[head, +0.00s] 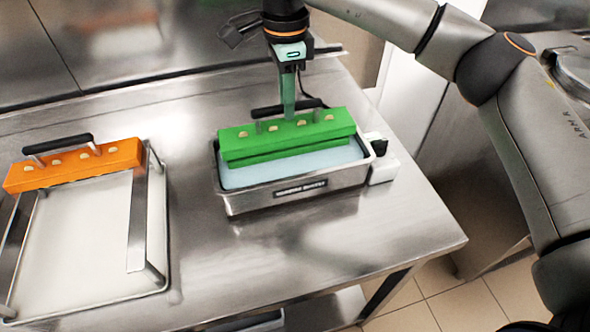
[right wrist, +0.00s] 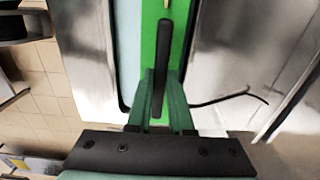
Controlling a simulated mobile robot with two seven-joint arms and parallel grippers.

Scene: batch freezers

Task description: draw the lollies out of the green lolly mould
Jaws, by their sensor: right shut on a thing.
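The green lolly mould (head: 292,139) is a long block with several pale stick ends along its top and a black bar handle (head: 264,111). It is at the steel bath (head: 290,196) of pale blue liquid, over its back part; I cannot tell whether its underside is dipped or just clear. My right gripper (head: 289,113) comes down from above and is shut on the handle. In the right wrist view, the fingers (right wrist: 160,105) close around the dark handle (right wrist: 163,55), with the green mould beneath. My left gripper is not in view.
An orange mould (head: 75,167) with a similar handle rests on a metal rack over a pale tray (head: 85,245) at left. A small white box (head: 383,168) with a black knob is on the bath's right side. The steel table (head: 370,235) is clear in front and right.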

